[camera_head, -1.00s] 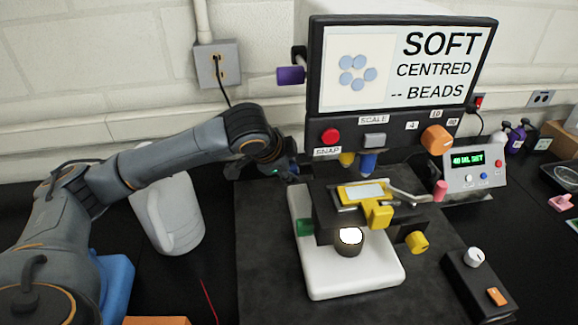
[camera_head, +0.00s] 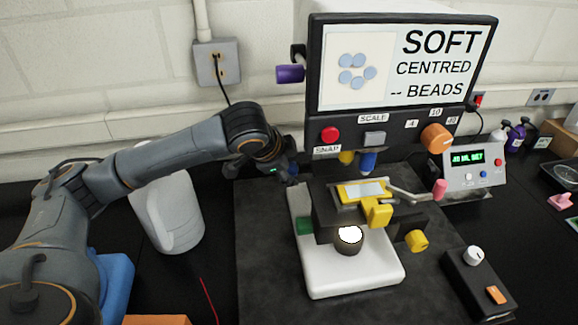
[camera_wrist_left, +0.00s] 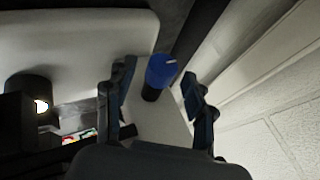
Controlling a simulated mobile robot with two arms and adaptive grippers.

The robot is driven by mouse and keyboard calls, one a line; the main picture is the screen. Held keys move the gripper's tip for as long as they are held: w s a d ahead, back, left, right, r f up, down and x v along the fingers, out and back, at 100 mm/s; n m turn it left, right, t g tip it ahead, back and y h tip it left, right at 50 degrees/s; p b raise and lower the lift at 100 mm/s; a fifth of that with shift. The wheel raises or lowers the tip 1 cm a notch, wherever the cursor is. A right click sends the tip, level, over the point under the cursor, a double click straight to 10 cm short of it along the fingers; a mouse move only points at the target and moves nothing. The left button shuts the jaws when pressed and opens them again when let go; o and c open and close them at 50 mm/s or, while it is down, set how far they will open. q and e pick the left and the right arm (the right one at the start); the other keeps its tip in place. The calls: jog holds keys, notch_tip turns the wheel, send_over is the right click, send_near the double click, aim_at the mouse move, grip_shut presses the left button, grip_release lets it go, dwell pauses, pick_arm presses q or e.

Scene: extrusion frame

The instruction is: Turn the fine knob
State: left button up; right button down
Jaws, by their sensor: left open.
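My left gripper (camera_head: 291,176) is at the back left of the microscope-like device (camera_head: 340,290), its fingers small and partly hidden in the head view. In the left wrist view the open fingers (camera_wrist_left: 160,95) stand on either side of a blue knob (camera_wrist_left: 162,70) with a white mark on top. The knob sits on a dark stem and shows a gap to the right finger; contact with the left one cannot be told. No label marks a fine knob. A green knob (camera_head: 305,227) and a yellow knob (camera_head: 417,241) are on the device's sides. My right gripper is not in view.
The monitor (camera_head: 400,68) stands behind, with a purple knob (camera_head: 291,75) at its left. A white jug (camera_head: 168,215) stands below my left arm. A control box (camera_head: 478,283) and a display unit (camera_head: 472,170) are at the right.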

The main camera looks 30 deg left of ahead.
pick_arm(q)
jog(key=v, duration=1.1)
jog(key=shift+r, duration=0.2)
jog(key=shift+s+f, duration=0.1)
jog(key=shift+s, duration=0.05)
dwell(2.1)
